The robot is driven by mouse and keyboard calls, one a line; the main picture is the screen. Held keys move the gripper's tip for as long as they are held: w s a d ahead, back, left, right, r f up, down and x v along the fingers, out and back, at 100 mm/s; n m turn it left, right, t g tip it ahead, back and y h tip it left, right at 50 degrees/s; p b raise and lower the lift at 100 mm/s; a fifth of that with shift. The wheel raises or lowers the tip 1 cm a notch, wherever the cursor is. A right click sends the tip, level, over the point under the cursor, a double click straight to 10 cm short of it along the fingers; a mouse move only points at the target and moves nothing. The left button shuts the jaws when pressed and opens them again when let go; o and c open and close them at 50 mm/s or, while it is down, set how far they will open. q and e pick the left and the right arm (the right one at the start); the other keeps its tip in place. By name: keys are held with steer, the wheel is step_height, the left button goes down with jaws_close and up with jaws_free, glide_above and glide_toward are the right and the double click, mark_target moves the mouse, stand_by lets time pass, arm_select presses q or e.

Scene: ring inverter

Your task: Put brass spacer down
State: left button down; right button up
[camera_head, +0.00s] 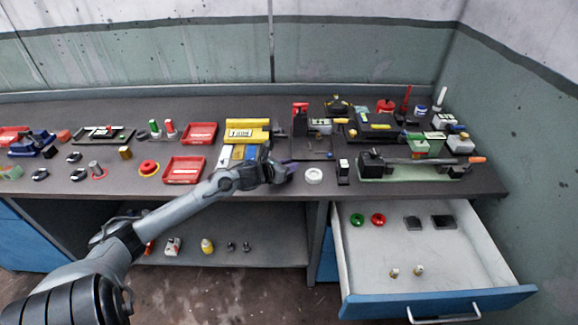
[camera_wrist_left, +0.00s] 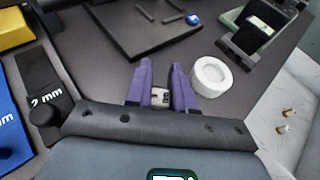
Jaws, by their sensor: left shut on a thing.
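My left gripper (camera_head: 289,171) is over the bench near its front edge, just left of a white ring (camera_head: 313,176). In the left wrist view its purple fingers (camera_wrist_left: 160,84) are shut on a small pale metallic piece, the brass spacer (camera_wrist_left: 159,97), mostly hidden between them. The white ring (camera_wrist_left: 211,76) lies flat to the right of the fingers, apart from the spacer. Two small brass-coloured pieces (camera_head: 418,269) stand in the open drawer and also show in the left wrist view (camera_wrist_left: 284,129). My right gripper is not in view.
A black fixture plate (camera_head: 312,148) lies behind the gripper. A small black-and-white device (camera_head: 343,172) stands right of the ring. The white drawer (camera_head: 445,293) is open below, with much bare floor.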

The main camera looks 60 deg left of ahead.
arm_select(q)
steer(key=shift+f, duration=0.15)
steer(key=c, duration=1)
jaws_free()
steer(key=shift+p+v, duration=0.3)
steer(key=shift+v, duration=0.55)
steer(key=p+v, duration=0.2)
steer(key=v, duration=0.8)
steer(key=shift+s+d, duration=0.1)
steer(key=shift+s, duration=0.05)
steer(key=shift+r, duration=0.25)
